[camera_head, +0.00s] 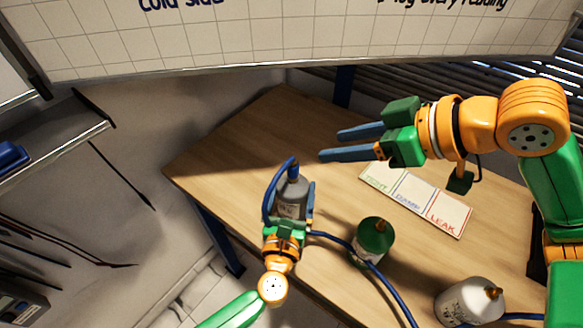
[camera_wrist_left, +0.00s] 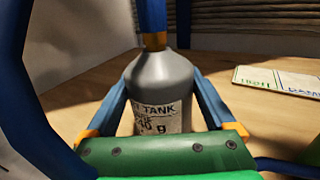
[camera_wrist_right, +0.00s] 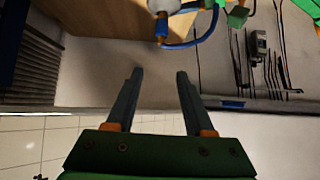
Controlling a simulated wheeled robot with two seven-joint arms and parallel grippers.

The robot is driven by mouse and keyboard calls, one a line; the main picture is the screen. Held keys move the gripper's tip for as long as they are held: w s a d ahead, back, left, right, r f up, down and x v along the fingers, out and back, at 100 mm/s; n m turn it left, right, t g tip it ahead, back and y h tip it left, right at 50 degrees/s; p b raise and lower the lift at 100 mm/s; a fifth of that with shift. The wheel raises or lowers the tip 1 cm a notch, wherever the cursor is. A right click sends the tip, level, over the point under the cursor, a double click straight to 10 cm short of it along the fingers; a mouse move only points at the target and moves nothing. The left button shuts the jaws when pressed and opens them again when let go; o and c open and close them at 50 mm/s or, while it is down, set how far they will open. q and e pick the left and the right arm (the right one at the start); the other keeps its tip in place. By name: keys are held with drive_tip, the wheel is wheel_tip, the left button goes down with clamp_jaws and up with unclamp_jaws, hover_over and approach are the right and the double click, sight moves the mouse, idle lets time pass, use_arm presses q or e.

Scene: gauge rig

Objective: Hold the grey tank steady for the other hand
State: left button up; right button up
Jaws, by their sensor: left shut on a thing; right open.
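The grey tank (camera_head: 291,196) stands upright on the wooden table, with a blue hose at its top. My left gripper (camera_head: 290,200) is shut on the tank, one finger on each side. In the left wrist view the tank (camera_wrist_left: 162,85) sits between the two blue fingers, its label partly hidden behind my gripper. My right gripper (camera_head: 345,144) is open and empty, held above the table to the right of the tank, fingers pointing left. In the right wrist view its fingers (camera_wrist_right: 158,78) are apart with nothing between them.
A green tank (camera_head: 373,240) and a white tank (camera_head: 470,302) stand to the right, with blue hoses running by them. A card strip (camera_head: 417,201) marked TIGHT, DAMP and LEAK lies behind them. The table's left part (camera_head: 235,150) is clear. A whiteboard (camera_head: 290,40) hangs behind.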

drive_tip(key=shift+o, duration=0.2)
drive_tip(key=shift+w+a+n, duration=0.15)
drive_tip(key=shift+a+n, duration=0.15)
drive_tip(key=shift+n, duration=0.1)
drive_tip(key=n+g+h, duration=0.2)
drive_tip(key=n+h, duration=0.8)
drive_tip(key=n, duration=1)
approach(291, 162)
drive_tip(key=x, duration=1.1)
drive_tip(key=shift+d+f, duration=0.15)
drive_tip(key=shift+f, duration=0.2)
clamp_jaws()
